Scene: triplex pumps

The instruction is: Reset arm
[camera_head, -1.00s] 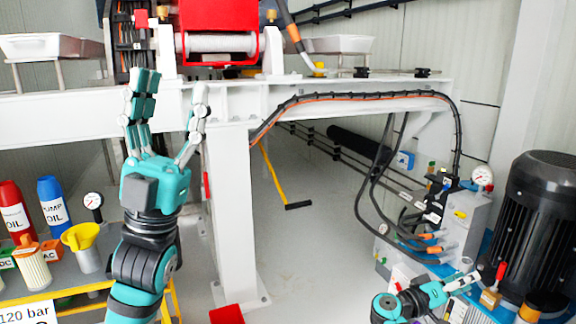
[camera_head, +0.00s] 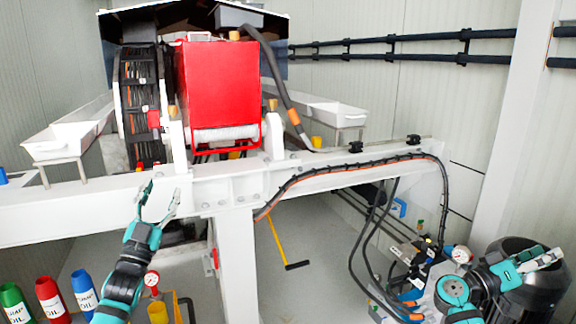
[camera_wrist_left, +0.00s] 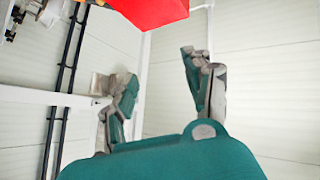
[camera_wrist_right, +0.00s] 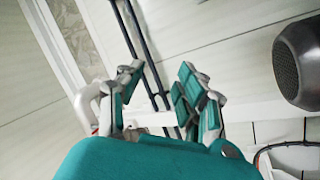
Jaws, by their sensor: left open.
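My left gripper (camera_head: 158,205) is open and empty in the head view, in front of the white beam below the red machine block. Its spread fingers also show in the left wrist view (camera_wrist_left: 160,90), with nothing between them. My right gripper (camera_head: 535,262) is at the lower right of the head view, in front of the black motor. In the right wrist view its fingers (camera_wrist_right: 160,95) stand apart with nothing held between them.
The red block (camera_head: 218,88) sits on the white beam (camera_head: 330,180). The black motor (camera_head: 520,298) and a gauge (camera_head: 461,254) are at the right. Red (camera_head: 52,298), green (camera_head: 14,300) and blue (camera_head: 85,290) bottles stand at the lower left. Open floor lies beyond the beam's leg.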

